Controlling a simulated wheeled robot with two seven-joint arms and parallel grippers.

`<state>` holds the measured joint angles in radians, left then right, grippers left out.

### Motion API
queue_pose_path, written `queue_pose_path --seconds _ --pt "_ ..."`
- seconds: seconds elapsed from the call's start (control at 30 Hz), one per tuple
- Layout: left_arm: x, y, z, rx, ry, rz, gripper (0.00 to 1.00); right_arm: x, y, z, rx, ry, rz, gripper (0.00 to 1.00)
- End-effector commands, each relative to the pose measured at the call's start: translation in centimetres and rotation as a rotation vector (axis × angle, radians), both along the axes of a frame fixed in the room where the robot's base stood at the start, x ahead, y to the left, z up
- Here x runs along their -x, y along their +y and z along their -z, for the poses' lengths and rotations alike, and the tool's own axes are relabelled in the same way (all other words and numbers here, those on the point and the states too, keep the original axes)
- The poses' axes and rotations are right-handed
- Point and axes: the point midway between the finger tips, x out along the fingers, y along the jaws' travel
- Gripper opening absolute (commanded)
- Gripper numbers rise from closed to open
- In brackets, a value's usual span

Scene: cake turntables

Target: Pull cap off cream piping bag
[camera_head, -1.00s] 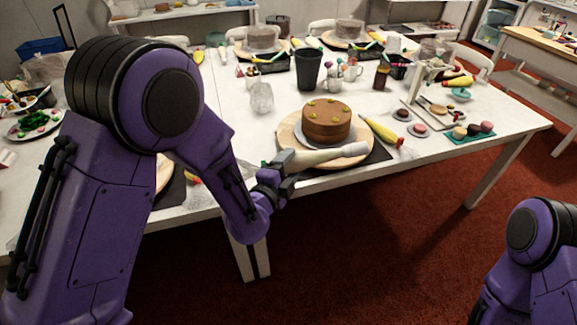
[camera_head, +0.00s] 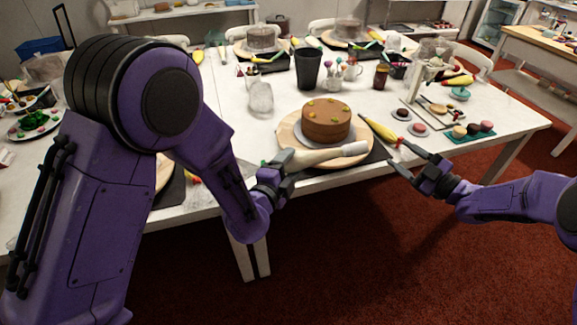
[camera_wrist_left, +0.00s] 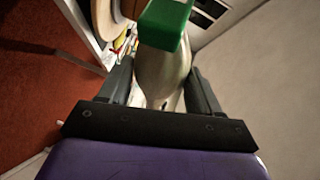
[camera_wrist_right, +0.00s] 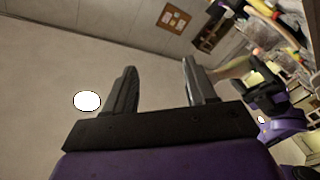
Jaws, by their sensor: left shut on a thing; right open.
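The cream piping bag (camera_head: 318,156) lies roughly level in front of the chocolate cake, its green end (camera_wrist_left: 165,25) near my left gripper. The pale cap (camera_head: 355,148) is on its right end. My left gripper (camera_head: 286,163) is shut on the bag near its left end; the left wrist view shows the bag body (camera_wrist_left: 163,75) between the fingers. My right gripper (camera_head: 396,153) is open and empty, to the right of the cap and apart from it. In the right wrist view nothing is between its fingers (camera_wrist_right: 159,66).
The chocolate cake (camera_head: 326,122) sits on a round wooden turntable (camera_head: 288,135) behind the bag. A yellow piping bag (camera_head: 379,130) lies just behind my right gripper. A black cup (camera_head: 307,70) and a clear glass (camera_head: 261,97) stand further back. The space before the table edge is free.

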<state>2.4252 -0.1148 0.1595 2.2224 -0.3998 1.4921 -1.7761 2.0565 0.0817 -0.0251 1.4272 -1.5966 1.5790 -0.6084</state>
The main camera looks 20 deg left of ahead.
Motion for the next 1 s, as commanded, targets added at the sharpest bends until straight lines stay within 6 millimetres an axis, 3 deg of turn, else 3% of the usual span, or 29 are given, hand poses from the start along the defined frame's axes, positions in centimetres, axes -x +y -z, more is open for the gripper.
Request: queue_pose_path --seconds 0.03,0.13,0.27,0.4,0.63,1.0 --pt "0.0 0.0 -0.1 0.001 -0.002 -0.001 0.49 -0.2 0.7 -2.2 0.084 -0.137 -0.097 0.56" --pt "0.0 0.0 -0.1 0.001 -0.002 -0.001 0.49 0.5 1.6 -4.7 0.262 -0.396 -0.295 0.56" --pt "0.0 0.0 -0.1 0.000 -0.002 0.000 0.49 1.8 1.7 -5.5 0.443 -0.647 -0.503 0.56" --pt "0.0 0.0 -0.1 0.001 -0.002 -0.001 0.49 3.3 1.4 -4.9 0.528 -0.808 -0.637 0.56" --pt "0.0 0.0 -0.1 0.000 -0.002 0.000 0.49 3.4 2.8 -4.7 0.530 -0.869 -0.637 0.56" --pt "0.0 0.0 -0.1 0.000 -0.002 0.000 0.49 3.6 8.7 -3.3 0.530 -0.866 -0.636 0.56"
